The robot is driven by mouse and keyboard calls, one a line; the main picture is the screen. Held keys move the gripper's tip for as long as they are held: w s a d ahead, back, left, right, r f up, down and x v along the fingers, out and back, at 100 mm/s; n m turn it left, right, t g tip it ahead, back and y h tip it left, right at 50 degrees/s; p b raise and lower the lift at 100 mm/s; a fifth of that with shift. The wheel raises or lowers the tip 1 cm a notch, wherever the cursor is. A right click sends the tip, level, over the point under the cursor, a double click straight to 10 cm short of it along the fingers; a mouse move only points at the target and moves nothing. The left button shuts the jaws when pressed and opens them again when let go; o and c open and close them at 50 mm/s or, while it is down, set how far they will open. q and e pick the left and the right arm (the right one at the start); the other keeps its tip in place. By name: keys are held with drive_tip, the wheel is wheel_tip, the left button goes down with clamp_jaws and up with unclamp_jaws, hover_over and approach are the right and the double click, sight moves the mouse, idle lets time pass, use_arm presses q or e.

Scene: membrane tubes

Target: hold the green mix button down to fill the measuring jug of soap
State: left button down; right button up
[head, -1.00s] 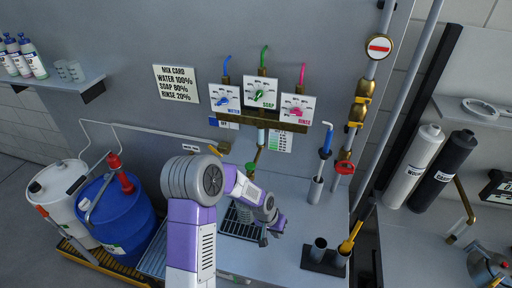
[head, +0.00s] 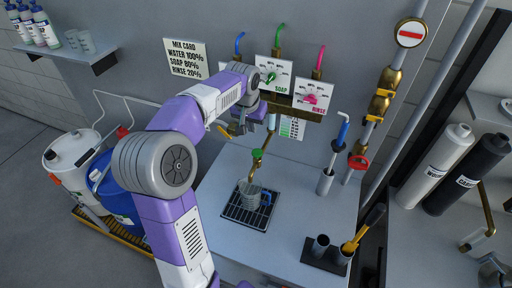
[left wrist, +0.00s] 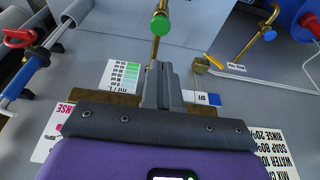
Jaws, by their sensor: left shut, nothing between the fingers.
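A clear measuring jug (head: 250,194) stands upright on the black drain grate (head: 238,215), under the brass tap (head: 253,170). A green knob (head: 257,153) sits on this tap. I cannot tell which is the mix button. My left gripper (head: 236,127) is raised in front of the wall panel, above and left of the jug. Its fingers (left wrist: 160,75) are shut and empty, apart from both knobs. My right gripper is not in view.
Three dial plates with a green soap dial (head: 271,76) and a pink rinse dial (head: 310,98) are on the wall; my arm partly hides them. A blue-handled lever (head: 342,131) and a red valve (head: 358,162) stand right. The front counter is partly clear.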

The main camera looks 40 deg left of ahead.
use_arm(q)
approach(257, 152)
drive_tip(key=x, duration=0.5)
drive_tip(key=shift+w+a+f+p, duration=0.1)
drive_tip(key=shift+w+a+p, duration=0.05)
drive_tip(key=shift+w+p, duration=0.15)
drive_tip(key=shift+f, duration=0.65)
